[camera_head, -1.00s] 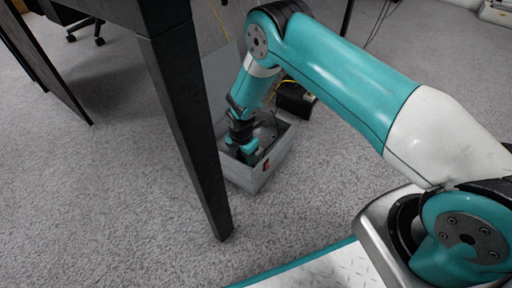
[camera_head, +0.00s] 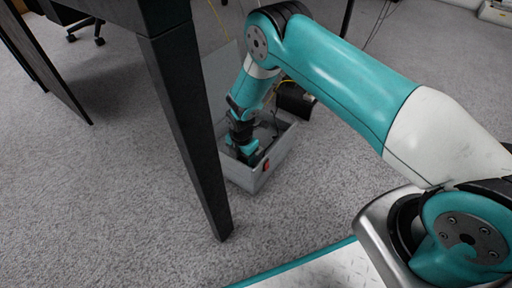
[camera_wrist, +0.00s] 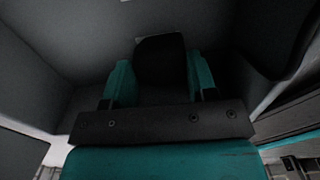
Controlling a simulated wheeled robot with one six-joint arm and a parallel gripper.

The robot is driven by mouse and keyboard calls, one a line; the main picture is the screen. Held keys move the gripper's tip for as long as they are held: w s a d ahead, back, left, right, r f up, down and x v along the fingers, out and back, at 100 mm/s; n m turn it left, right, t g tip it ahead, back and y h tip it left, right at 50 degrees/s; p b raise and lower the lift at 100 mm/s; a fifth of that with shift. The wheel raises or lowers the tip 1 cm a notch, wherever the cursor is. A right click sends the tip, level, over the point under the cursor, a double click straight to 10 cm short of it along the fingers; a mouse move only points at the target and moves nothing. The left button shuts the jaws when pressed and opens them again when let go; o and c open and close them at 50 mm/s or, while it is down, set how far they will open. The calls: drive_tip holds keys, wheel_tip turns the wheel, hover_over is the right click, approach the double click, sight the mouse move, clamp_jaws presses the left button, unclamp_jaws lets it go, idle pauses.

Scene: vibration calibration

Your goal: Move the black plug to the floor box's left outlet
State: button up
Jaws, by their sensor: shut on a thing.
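The grey floor box (camera_head: 262,181) stands open on the carpet beside the dark desk leg, with a red switch (camera_head: 266,165) on its near wall. My gripper (camera_head: 245,154) is down inside the box. In the wrist view my gripper (camera_wrist: 160,85) has its two teal fingers on either side of a dark block, the black plug (camera_wrist: 160,58), and is shut on it. The plug's far end lies in shadow. I cannot make out the outlets or tell whether the plug touches one.
The desk leg (camera_head: 190,120) rises close to the left of the box. A black object (camera_head: 296,100) with a yellow cable sits behind the box. The raised lid (camera_head: 222,78) is at the box's back. Open carpet (camera_head: 110,190) lies to the left.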

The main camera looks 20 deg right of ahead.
drive_tip(key=shift+f, duration=0.1)
drive_tip(key=o, duration=1)
drive_tip(key=shift+r+p, duration=2.2)
drive_tip(key=shift+r, duration=0.4)
drive_tip(key=shift+f, duration=0.2)
